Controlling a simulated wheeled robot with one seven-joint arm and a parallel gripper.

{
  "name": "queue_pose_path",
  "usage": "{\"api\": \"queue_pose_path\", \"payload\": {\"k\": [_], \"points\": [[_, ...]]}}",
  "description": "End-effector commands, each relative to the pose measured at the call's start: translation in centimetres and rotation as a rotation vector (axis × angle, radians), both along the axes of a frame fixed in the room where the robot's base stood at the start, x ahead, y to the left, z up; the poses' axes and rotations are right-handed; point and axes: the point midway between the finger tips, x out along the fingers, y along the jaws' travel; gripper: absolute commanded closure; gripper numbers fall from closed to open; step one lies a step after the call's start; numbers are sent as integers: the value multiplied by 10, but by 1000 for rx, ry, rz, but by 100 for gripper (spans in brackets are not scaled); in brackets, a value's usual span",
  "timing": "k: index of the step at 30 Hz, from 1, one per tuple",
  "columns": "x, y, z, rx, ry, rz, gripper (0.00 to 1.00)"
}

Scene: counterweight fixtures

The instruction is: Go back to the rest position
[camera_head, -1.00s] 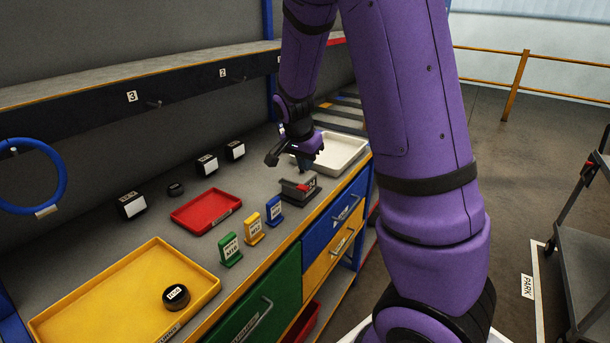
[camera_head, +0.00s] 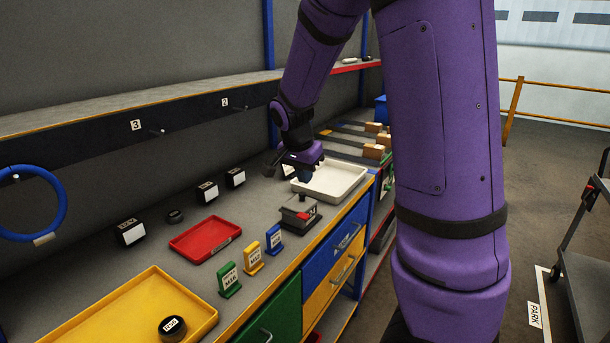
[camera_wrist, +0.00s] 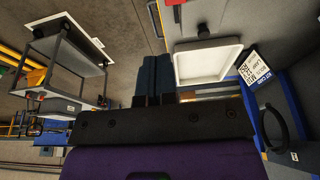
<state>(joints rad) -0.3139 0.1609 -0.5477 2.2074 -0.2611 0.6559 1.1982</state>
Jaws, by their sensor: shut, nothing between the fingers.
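My purple arm reaches over the workbench. My gripper (camera_head: 304,176) is above the bench, over the near side of the white tray and behind the grey fixture (camera_head: 298,212) with its black knob and red part. In the wrist view, my gripper's two dark blue fingers (camera_wrist: 152,75) are together, with nothing visible between them. The white tray (camera_head: 345,190) also shows in the wrist view (camera_wrist: 207,80), to the right of the fingers, and looks empty.
A red tray (camera_head: 204,238), a yellow tray (camera_head: 95,315) holding a black weight (camera_head: 172,327), and green, yellow and blue label stands (camera_head: 252,258) are on the bench. A shelf with hooks runs behind. A grey cart (camera_head: 585,270) stands at the right, with open floor between.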

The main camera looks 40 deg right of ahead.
Motion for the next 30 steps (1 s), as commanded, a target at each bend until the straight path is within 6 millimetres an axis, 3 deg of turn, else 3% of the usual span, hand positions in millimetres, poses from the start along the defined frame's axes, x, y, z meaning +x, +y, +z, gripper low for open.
{"api": "queue_pose_path", "payload": {"k": [12,17,30], "points": [[0,0,0,1,0,1,100],[-9,6,10,24,-5,50,100],[-91,58,86,114,-73,508,100]]}}
